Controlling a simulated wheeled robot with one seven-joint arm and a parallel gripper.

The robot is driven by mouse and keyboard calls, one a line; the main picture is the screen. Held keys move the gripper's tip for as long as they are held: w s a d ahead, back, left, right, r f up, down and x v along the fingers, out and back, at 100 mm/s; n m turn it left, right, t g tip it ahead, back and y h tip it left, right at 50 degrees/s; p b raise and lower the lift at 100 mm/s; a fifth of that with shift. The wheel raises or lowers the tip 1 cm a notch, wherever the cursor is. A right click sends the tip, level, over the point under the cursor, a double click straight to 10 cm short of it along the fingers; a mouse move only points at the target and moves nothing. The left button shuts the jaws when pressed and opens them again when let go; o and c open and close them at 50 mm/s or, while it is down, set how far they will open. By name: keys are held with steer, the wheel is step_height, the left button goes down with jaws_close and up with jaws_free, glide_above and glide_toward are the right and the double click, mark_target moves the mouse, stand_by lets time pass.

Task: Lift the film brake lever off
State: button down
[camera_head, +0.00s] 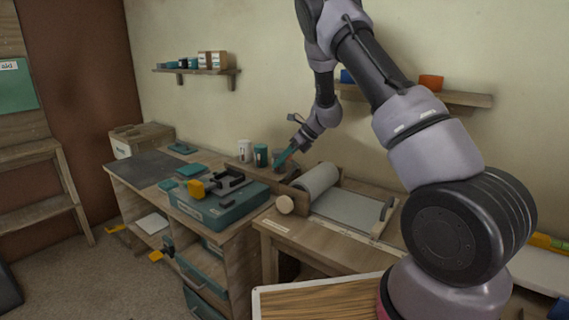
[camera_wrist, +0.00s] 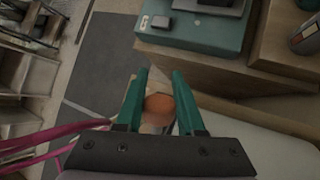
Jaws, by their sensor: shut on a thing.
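My gripper (camera_head: 281,159) has teal fingers and reaches down beside the film roll's wooden stand. In the wrist view, my gripper (camera_wrist: 160,76) is shut on a tan piece with a rounded orange end, which I take to be the film brake lever (camera_wrist: 158,104). The fingers hide its sides, and I cannot tell whether it still touches its mount. In the head view the lever is too small or hidden to make out.
A teal case (camera_head: 218,212) with a dark clamp-like tool stands left of the roll. A white cup (camera_head: 245,151) and a teal cup (camera_head: 261,155) stand close behind my gripper. A shelf (camera_head: 465,98) hangs behind my arm. A dark mat (camera_head: 147,168) lies at the bench's far left.

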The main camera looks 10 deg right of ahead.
steer(key=shift+w+a+g+h, duration=0.15)
steer(key=shift+w+g+h, duration=0.15)
steer(key=shift+h, duration=0.1)
steer(key=shift+f, duration=0.1)
steer(key=c, duration=0.5)
jaws_free()
steer(key=shift+a, duration=0.1)
steer(key=v, duration=1)
steer(key=shift+w+r, duration=0.1)
steer(key=shift+r, duration=0.25)
